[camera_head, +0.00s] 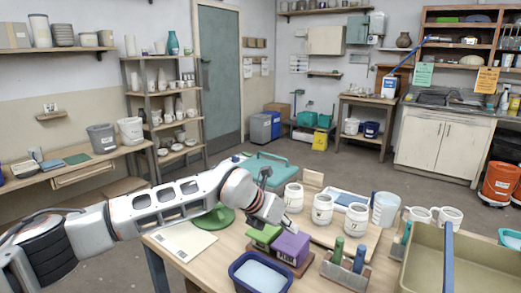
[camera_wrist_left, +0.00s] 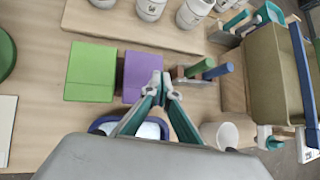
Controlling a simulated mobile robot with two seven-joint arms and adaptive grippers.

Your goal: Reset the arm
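My left arm reaches in from the left of the head view. Its gripper (camera_head: 277,217) hangs above the worktable (camera_head: 185,270), by the green block (camera_head: 264,236) and the purple block (camera_head: 291,247). In the left wrist view the fingertips (camera_wrist_left: 161,80) are drawn together with nothing seen between them. They show in front of the purple block's (camera_wrist_left: 136,72) right edge, and the green block (camera_wrist_left: 90,72) lies to the left. I cannot tell the gap between the fingertips and the block. My right gripper is in neither view.
A blue tub (camera_head: 259,274) stands at the table's front. A pale sheet (camera_head: 180,243) lies left.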

